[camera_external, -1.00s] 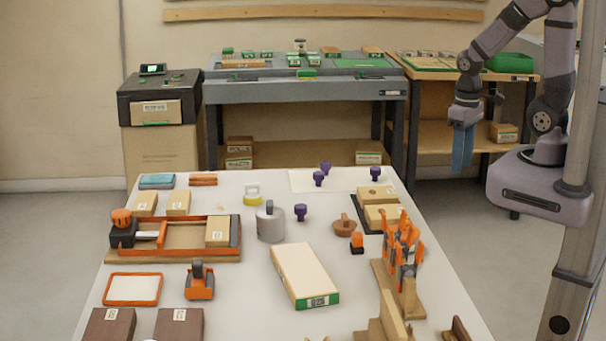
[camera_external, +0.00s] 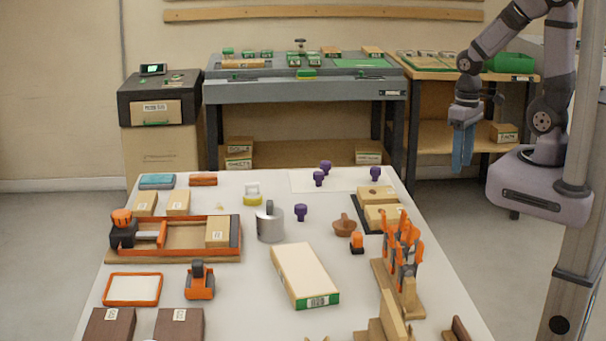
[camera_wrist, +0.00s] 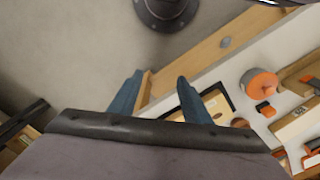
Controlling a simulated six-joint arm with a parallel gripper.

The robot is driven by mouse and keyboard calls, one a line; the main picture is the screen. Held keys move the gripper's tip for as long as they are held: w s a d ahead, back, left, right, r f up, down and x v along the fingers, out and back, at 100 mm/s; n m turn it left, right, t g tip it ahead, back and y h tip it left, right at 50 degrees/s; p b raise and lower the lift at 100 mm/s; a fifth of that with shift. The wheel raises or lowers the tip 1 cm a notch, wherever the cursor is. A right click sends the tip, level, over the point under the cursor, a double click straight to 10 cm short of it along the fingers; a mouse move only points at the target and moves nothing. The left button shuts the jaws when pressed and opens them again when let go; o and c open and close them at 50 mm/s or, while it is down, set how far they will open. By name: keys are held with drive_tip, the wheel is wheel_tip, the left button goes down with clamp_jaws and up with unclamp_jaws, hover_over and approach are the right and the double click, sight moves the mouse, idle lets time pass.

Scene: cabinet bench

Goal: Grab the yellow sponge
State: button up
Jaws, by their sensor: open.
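No plain yellow sponge can be made out for certain. The nearest match is a small yellow-based thing with a white top (camera_external: 253,194), near the back of the white table (camera_external: 235,290), left of centre. My gripper (camera_external: 462,150) hangs with its blue fingers pointing down, beyond the table's right side and well apart from the yellow-based thing. In the wrist view my gripper (camera_wrist: 157,95) has its two blue fingers spread, with nothing between them.
A grey metal canister (camera_external: 270,225) stands just in front of the yellow-based thing. A purple knob (camera_external: 301,212) is to its right. A wooden tray with orange edging (camera_external: 185,254) lies front left, and an orange-handled tool rack (camera_external: 405,262) stands at the right.

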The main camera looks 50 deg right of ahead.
drive_tip(key=shift+c, duration=1.2)
